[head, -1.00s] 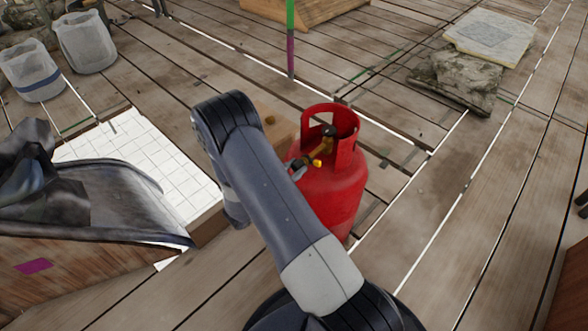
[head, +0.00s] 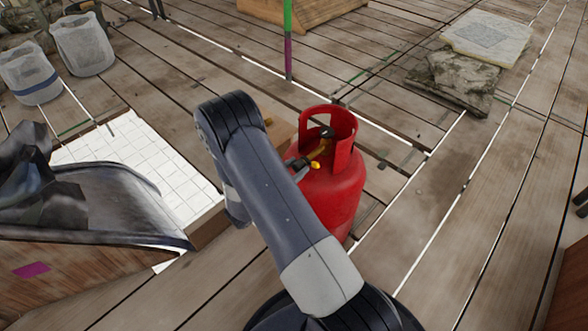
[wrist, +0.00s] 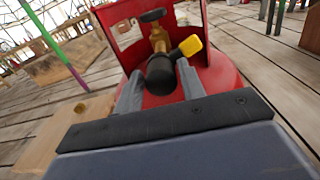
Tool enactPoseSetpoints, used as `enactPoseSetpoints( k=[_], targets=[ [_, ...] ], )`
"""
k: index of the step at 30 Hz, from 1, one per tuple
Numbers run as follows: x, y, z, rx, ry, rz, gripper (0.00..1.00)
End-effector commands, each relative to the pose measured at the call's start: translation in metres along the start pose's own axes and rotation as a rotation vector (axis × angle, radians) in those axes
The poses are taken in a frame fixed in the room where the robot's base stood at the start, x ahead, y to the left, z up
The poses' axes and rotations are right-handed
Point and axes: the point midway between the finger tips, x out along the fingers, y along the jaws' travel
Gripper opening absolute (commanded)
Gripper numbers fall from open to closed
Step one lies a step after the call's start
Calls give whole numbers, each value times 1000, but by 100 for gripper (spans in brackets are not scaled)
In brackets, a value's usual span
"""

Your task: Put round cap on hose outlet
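The red gas cylinder (head: 336,190) stands upright beyond my arm, with a brass valve (wrist: 158,40) inside its collar. A black round cap (wrist: 161,76) sits in front of the brass valve, in line with its outlet, which it hides. My gripper (wrist: 160,78) has one grey finger on each side of this cap, seemingly touching it. Whether the cap is seated on the outlet or just in front of it cannot be told. A yellow-ended black knob (wrist: 190,46) sticks out to the right of the valve. In the head view my arm partly hides the gripper (head: 298,166).
The cylinder's red collar (wrist: 122,30) rises around the valve. A wooden box (wrist: 55,135) with a small tan piece (wrist: 80,108) on it stands to the left. A green and purple pole (head: 288,40) stands behind.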

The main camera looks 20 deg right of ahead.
Motion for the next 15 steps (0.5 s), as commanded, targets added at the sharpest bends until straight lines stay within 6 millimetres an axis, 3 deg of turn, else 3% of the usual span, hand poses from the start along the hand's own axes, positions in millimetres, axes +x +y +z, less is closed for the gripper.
enactPoseSetpoints(
  k=[6, 15],
  targets=[
    [0, 0, 0, 0, 0, 0, 55],
    [-5, 0, 0, 0, 1, 1, 55]
  ],
)
